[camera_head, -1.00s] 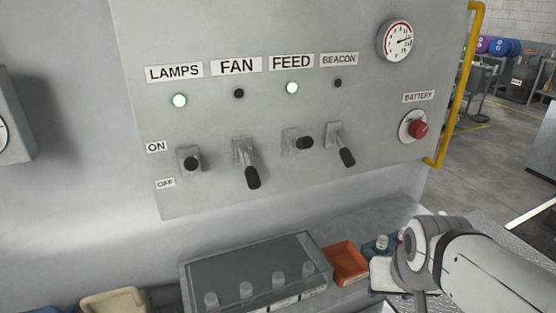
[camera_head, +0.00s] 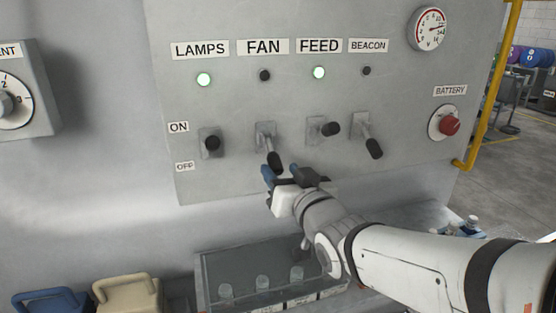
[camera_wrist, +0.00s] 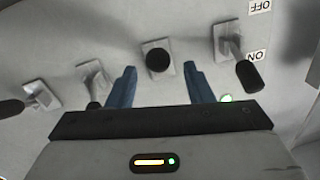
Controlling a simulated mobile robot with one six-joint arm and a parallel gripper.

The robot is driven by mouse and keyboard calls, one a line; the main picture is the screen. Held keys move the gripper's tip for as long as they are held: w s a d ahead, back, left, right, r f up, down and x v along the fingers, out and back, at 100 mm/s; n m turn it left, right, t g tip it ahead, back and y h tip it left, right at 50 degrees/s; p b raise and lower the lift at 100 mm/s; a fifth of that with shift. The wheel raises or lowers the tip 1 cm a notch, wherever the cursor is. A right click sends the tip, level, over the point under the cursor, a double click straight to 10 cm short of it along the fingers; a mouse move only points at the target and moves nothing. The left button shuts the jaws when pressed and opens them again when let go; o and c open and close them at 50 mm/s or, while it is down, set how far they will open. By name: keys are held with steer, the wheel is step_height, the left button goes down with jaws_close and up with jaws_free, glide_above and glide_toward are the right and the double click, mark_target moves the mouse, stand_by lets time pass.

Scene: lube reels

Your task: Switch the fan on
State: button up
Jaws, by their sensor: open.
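The FAN switch (camera_head: 265,133) is on the grey panel, its black-handled lever (camera_head: 274,162) pointing down, toward the OFF side. The round indicator under the FAN label (camera_head: 264,75) is dark. My gripper (camera_head: 289,178) is in front of the panel, just below and slightly right of the fan lever. In the wrist view my gripper (camera_wrist: 159,70) has its two blue fingers spread apart and empty. The fan lever's black knob (camera_wrist: 159,60) shows end-on between the fingertips there. I cannot tell whether the fingers reach around it in depth.
The LAMPS lever (camera_head: 211,143) is left of the fan lever; the FEED lever (camera_head: 329,129) and BEACON lever (camera_head: 372,148) are to its right. LAMPS and FEED indicators glow green. A red BATTERY knob (camera_head: 449,126) is farther right. A clear-lidded box (camera_head: 225,274) stands below.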

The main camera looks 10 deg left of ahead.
mark_target(272, 160)
steer(key=shift+p+x, duration=0.3)
steer(key=shift+x, duration=2.85)
steer(key=shift+c, duration=0.2)
jaws_close()
